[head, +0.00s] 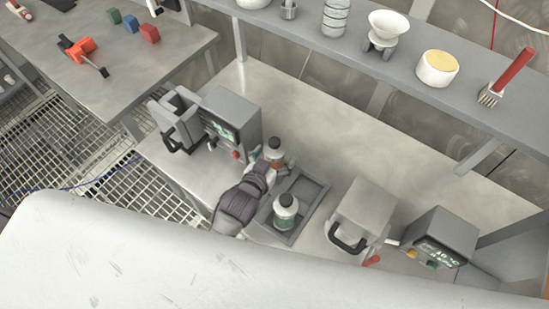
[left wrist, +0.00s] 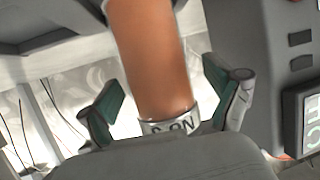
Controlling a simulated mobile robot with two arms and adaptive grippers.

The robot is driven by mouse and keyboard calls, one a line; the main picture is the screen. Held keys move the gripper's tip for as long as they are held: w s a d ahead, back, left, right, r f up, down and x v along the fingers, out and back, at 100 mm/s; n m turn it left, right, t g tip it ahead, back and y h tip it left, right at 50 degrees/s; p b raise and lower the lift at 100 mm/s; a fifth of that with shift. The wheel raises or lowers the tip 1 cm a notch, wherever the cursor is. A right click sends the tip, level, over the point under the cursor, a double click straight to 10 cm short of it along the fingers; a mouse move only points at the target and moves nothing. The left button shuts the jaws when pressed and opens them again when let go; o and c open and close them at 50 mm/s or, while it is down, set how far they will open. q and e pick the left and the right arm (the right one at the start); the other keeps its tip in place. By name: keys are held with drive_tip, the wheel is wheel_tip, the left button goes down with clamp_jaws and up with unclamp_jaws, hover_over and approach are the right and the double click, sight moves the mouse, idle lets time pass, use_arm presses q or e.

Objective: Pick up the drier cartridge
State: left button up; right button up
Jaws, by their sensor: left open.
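A bottle-like cartridge with a grey cap and an orange band (head: 275,150) stands at the far end of a grey tray (head: 318,190) on the steel bench. In the left wrist view its orange-brown body (left wrist: 148,55) and a white lettered band lie between my fingers. My left gripper (head: 263,167) is open around it, with a gap visible at each finger (left wrist: 168,98). A second capped bottle with a green label (head: 286,213) stands nearer in the tray. I cannot read which one is named the drier cartridge. My right gripper is not in view.
A grey device with a lit display (head: 231,116) stands close left of the gripper. A grey box with a black handle (head: 361,213) and another display unit (head: 442,238) stand to the right. A shelf (head: 350,50) with cups and a brush runs behind. The bench behind the tray is clear.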

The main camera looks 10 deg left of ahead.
use_arm(q)
drive_tip(key=c, duration=1.5)
drive_tip(key=shift+r, duration=0.1)
drive_tip(key=shift+c, duration=0.2)
